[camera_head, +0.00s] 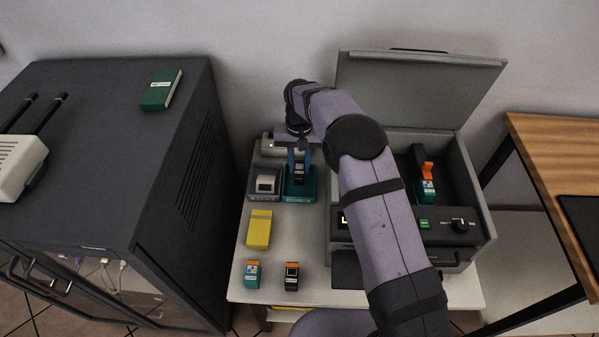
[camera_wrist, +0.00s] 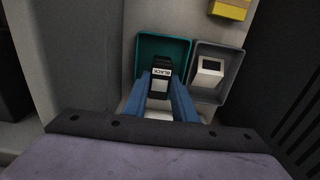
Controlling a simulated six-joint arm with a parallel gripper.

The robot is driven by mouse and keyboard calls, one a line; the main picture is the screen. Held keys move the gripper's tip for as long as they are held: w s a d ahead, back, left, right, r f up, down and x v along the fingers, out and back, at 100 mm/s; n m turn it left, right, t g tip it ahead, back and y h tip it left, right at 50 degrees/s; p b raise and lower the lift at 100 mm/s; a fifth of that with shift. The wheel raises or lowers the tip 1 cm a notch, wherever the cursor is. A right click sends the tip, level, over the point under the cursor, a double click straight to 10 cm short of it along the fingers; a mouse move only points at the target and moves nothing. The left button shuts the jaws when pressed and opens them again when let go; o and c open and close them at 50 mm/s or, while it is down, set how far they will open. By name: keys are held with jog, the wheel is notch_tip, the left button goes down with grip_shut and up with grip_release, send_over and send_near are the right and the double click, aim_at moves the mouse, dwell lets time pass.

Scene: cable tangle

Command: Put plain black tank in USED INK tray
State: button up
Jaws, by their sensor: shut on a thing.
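My gripper (camera_head: 299,160) has blue fingers and points down at the teal tray (camera_head: 299,197). It is shut on a plain black tank (camera_head: 299,174) with a white label and no orange cap. In the wrist view the fingertips (camera_wrist: 167,84) close around the black tank (camera_wrist: 162,70), which appears within the outline of the teal tray (camera_wrist: 183,43). I cannot tell if the tank touches the tray floor. The tray labels are too small to read. A grey tray (camera_head: 264,197) beside it holds a white block with a dark top (camera_head: 265,184).
The open printer (camera_head: 461,210) has an orange-topped tank (camera_head: 426,185) inside. A yellow box (camera_head: 258,229), a teal tank (camera_head: 252,274) and an orange-capped black tank (camera_head: 291,276) stand on the white table (camera_head: 270,251). A dark cabinet (camera_head: 110,165) stands left of the table.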

aim_at(300, 168)
jog(key=shift+f, duration=1.85)
jog(key=shift+f, duration=0.2)
jog(key=o, duration=1)
jog(key=shift+o, duration=0.2)
jog(key=shift+r, duration=0.1)
notch_tip(300, 168, up, 11)
jog(key=shift+r, duration=0.6)
